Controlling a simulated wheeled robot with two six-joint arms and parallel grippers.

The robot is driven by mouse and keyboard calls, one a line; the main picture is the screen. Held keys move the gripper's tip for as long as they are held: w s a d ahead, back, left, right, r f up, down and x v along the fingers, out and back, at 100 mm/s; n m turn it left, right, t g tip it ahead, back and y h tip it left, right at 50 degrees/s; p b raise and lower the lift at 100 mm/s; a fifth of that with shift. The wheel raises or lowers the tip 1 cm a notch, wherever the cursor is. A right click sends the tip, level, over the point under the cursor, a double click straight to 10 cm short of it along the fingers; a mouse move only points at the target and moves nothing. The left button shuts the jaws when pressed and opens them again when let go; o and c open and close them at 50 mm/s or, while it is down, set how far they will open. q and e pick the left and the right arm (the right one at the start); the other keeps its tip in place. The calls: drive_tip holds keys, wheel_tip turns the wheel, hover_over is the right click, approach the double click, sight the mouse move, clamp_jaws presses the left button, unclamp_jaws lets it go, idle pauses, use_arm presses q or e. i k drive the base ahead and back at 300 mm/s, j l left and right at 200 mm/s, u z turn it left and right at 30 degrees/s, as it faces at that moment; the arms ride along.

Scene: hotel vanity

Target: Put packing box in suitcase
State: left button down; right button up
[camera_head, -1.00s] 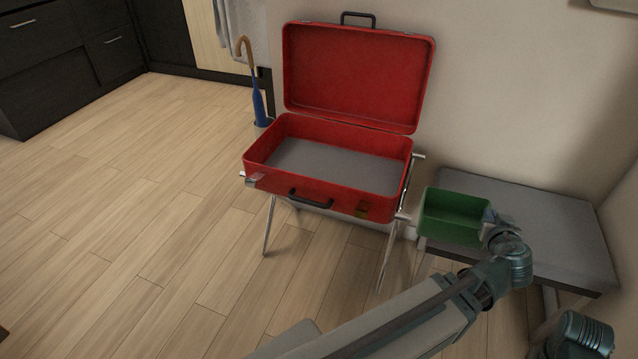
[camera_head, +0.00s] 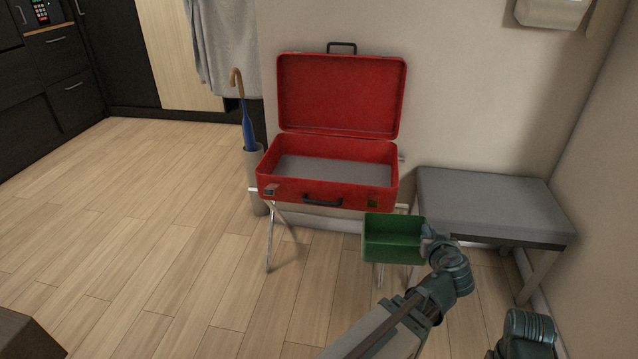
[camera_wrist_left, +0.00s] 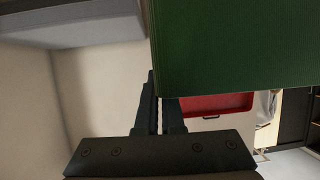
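The green, open-topped packing box (camera_head: 392,240) is held in the air in front of the bench, low and right of the suitcase's front corner. My left gripper (camera_head: 428,238) is shut on the box's right wall. In the left wrist view the box (camera_wrist_left: 235,50) fills the upper right, beside the dark fingers (camera_wrist_left: 160,100). The red suitcase (camera_head: 355,197) stands open on a folding stand, its lid upright against the wall and its grey-lined inside empty. It also shows in the left wrist view (camera_wrist_left: 217,104). Part of my right arm shows at the bottom right; its gripper is out of view.
A grey cushioned bench (camera_head: 480,200) stands right of the suitcase along the wall. A blue umbrella (camera_head: 248,130) stands in a holder (camera_head: 255,170) at the suitcase's left. Dark cabinets (camera_head: 70,90) are at the far left.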

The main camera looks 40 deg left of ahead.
sight(329, 172)
drive_tip(key=u, duration=1.15)
drive_tip(key=l, duration=0.55)
drive_tip(key=i+l, duration=0.1)
drive_tip(key=l, duration=0.45)
